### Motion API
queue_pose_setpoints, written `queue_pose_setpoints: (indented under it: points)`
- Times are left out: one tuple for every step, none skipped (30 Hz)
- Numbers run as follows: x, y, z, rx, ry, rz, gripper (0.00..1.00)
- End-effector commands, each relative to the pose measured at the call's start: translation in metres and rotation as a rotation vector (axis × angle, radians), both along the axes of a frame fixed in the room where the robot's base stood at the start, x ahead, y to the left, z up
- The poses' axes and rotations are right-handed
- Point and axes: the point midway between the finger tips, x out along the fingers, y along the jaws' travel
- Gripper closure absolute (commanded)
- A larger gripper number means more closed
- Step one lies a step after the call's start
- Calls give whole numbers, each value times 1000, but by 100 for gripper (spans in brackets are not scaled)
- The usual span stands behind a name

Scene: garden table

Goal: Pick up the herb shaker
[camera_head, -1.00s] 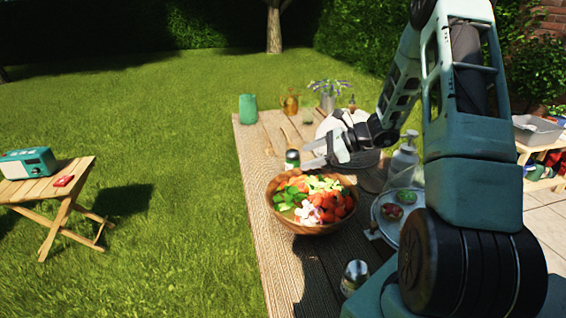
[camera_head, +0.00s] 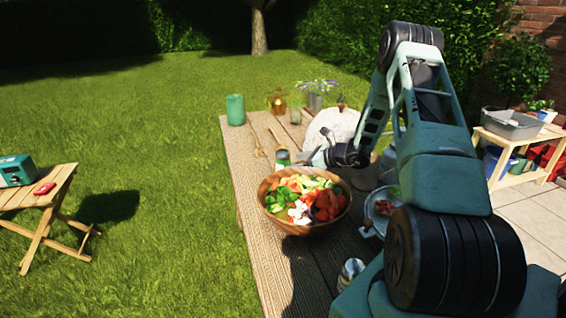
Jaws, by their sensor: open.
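The herb shaker appears to be the small green container (camera_head: 282,158) standing on the table just behind the wooden salad bowl. My gripper (camera_head: 314,158) is open and empty, just right of the shaker, with its fingers pointing left toward it. The fingers are low, close to the bowl's back rim. The picture is too small to tell whether a fingertip touches the shaker. The shaker's lower part is partly hidden by the bowl.
The salad bowl (camera_head: 300,226) stands directly in front of the shaker. Wooden utensils (camera_head: 257,142), a green cup (camera_head: 235,110) and a glass jug (camera_head: 277,102) are farther back. A metal-topped container (camera_head: 351,270) is near the front. A plate (camera_head: 372,212) lies to the right.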

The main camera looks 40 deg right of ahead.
Motion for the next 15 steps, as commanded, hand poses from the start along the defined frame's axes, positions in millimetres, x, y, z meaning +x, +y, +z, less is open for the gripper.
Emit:
queue_pose_setpoints:
  points:
    - [6, 2, -1, 0, 0, 1, 28]
    - [8, 3, -3, 0, -1, 1, 28]
    - [10, 4, -4, 0, 0, 1, 28]
    - [11, 5, -5, 0, 0, 1, 28]
    - [12, 5, -5, 0, 0, 1, 28]
    - [14, 6, -6, 0, 0, 1, 28]
    - [16, 6, -6, 0, 0, 1, 28]
    - [19, 7, -7, 0, 0, 1, 28]
    - [24, 9, -8, 0, 0, 2, 28]
    - [28, 10, -10, 0, 0, 3, 28]
    - [33, 11, -11, -1, 0, 4, 28]
    - [39, 13, -14, -1, 1, 4, 28]
    - [43, 13, -15, -1, 1, 4, 28]
    - [46, 14, -18, -1, 0, 3, 28]
    - [50, 16, -20, -1, 0, 3, 28]
